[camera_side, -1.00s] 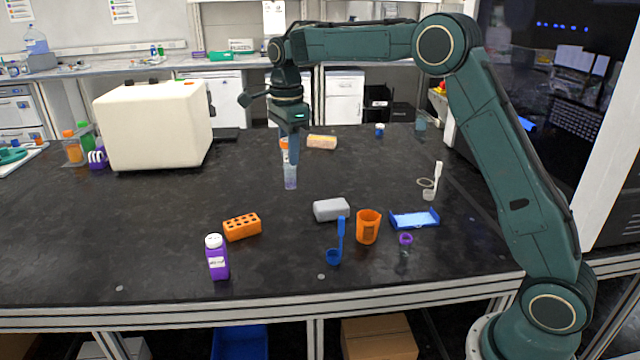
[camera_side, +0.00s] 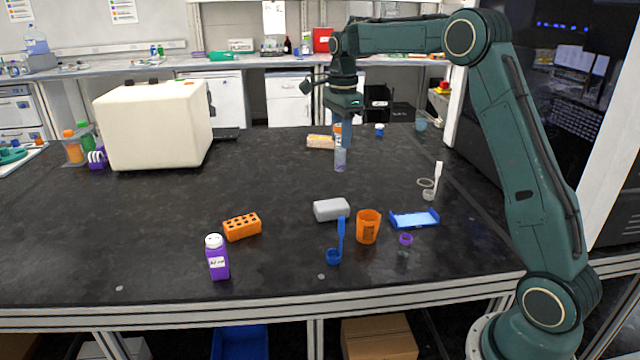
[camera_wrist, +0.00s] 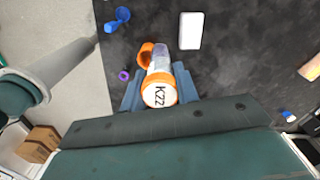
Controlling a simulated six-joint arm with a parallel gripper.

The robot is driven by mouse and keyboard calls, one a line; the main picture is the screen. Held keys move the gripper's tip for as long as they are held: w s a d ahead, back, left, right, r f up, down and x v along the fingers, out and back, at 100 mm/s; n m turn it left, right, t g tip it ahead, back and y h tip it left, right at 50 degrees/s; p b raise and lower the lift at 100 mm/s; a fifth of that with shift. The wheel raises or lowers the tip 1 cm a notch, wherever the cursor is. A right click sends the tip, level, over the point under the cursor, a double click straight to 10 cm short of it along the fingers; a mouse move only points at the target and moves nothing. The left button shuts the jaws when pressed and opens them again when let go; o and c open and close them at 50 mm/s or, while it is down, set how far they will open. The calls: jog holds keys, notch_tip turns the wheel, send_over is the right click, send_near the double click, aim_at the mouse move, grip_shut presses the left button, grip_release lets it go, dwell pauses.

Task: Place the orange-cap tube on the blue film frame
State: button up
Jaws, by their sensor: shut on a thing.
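The orange-cap tube is clear, with an orange cap and a white label. My gripper (camera_side: 344,137) is shut on the tube (camera_side: 340,160) near its cap and holds it upright above the far middle of the table. In the wrist view the tube (camera_wrist: 159,84) lies between the blue fingers of my gripper (camera_wrist: 160,90), its cap facing the camera with "KZ2" on it. The blue film frame (camera_side: 414,219) lies flat on the table at the right, nearer the front than the tube and apart from it. I cannot make it out in the wrist view.
An orange cup (camera_side: 368,227), a blue scoop (camera_side: 334,256), a purple-rimmed vial (camera_side: 405,241) and a grey box (camera_side: 331,210) stand near the frame. A white scoop (camera_side: 429,194) is behind it. An orange rack (camera_side: 242,227) and purple bottle (camera_side: 217,260) are front left.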

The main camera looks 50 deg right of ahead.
jog(key=s+d+m, duration=0.1)
jog(key=s+d, duration=1.4)
jog(key=d, duration=0.4)
jog(key=shift+w+f, duration=0.15)
jog(key=shift+f, duration=4.7)
jog(key=shift+w+f, duration=0.15)
jog(key=shift+f, duration=4.7)
jog(key=shift+f, duration=0.2)
jog(key=o, duration=0.9)
jog(key=shift+o, duration=0.2)
jog(key=shift+r, duration=0.15)
notch_tip(320, 180, up, 12)
